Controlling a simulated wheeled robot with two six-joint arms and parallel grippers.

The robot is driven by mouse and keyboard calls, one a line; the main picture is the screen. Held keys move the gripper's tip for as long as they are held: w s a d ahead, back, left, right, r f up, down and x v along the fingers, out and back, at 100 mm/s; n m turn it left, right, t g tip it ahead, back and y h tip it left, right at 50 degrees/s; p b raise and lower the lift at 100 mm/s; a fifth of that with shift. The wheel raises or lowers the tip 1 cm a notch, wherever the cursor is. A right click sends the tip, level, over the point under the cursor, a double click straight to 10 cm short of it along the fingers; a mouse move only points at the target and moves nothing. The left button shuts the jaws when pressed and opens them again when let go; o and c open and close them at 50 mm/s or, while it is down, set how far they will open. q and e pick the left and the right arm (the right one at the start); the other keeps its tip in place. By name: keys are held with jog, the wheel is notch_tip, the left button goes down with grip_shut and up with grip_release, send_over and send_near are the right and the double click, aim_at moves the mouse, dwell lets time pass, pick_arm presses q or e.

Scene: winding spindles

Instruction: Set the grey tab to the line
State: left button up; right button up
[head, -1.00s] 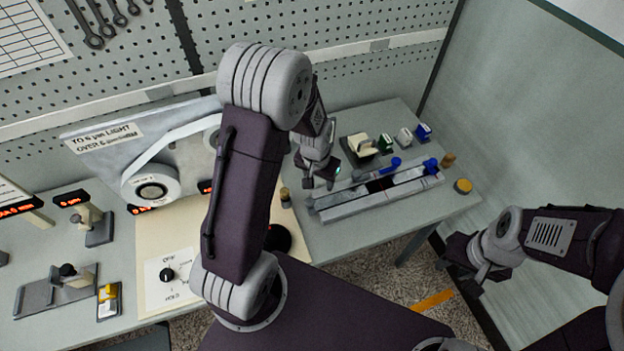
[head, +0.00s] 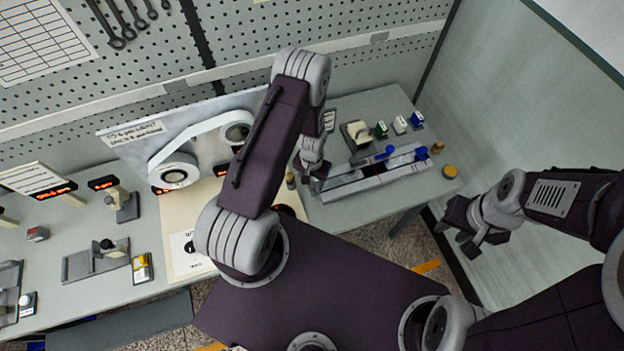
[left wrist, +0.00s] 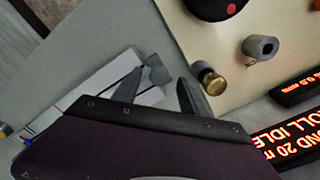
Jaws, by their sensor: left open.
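A long slide rail (head: 375,178) with pale parallel bars lies on the right part of the bench. Its pale strip (left wrist: 75,85) also shows in the left wrist view, running off to the left. A small dark grey piece (left wrist: 157,74) shows by the rail's end, between my fingers in that view; it may be the grey tab, but I cannot be sure. My left gripper (head: 312,179) is open, close to the rail's left end; its spread fingers show in the left wrist view (left wrist: 165,84). The setting line is not clear. My right gripper (head: 468,237) hangs off the bench at right.
A brass peg (left wrist: 211,80) and a grey peg (left wrist: 261,46) stand near my left fingers. The winding panel (head: 172,172) is left of the arm. Bench is clear in front of the rail.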

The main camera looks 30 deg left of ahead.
pick_arm(q)
jog(key=shift+f, duration=0.6)
grip_shut()
dwell(1.0)
